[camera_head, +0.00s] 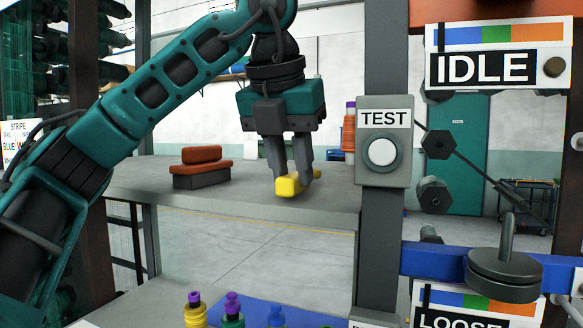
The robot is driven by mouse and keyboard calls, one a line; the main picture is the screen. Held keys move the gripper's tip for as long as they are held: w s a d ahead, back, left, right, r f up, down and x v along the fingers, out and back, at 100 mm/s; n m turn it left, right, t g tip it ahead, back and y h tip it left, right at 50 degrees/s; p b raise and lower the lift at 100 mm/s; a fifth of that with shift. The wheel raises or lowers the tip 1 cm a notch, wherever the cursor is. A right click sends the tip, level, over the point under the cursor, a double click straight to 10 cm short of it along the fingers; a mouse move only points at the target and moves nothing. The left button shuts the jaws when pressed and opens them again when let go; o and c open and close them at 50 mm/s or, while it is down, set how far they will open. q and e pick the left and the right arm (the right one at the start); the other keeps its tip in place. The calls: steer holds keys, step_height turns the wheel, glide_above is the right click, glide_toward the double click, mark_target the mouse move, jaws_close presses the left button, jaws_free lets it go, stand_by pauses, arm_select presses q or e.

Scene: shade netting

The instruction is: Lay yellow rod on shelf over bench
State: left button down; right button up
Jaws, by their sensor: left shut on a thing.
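My left gripper (302,176) points down and is shut on the yellow rod (287,187). The rod's near end sticks out toward me, and its far part is partly hidden by the fingers. The grey shelf (238,194) is behind and below the rod in the picture, and the rod appears close to its front edge. I cannot tell whether the rod touches the shelf. The bench (135,308) shows below the shelf at the bottom. My right gripper is not in view.
A red-brown block on a dark base (201,167) sits left on the shelf. A grey post with a TEST button box (384,142) stands right of the gripper. Spools (232,312) and a blue mat (257,308) lie below. Bare shelf lies between block and rod.

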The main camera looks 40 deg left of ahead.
arm_select(q)
steer(key=shift+f, duration=0.3)
steer(key=c, duration=0.9)
jaws_free()
steer(key=shift+r, duration=0.1)
steer(key=v, duration=1.2)
steer(key=shift+s+d, duration=0.1)
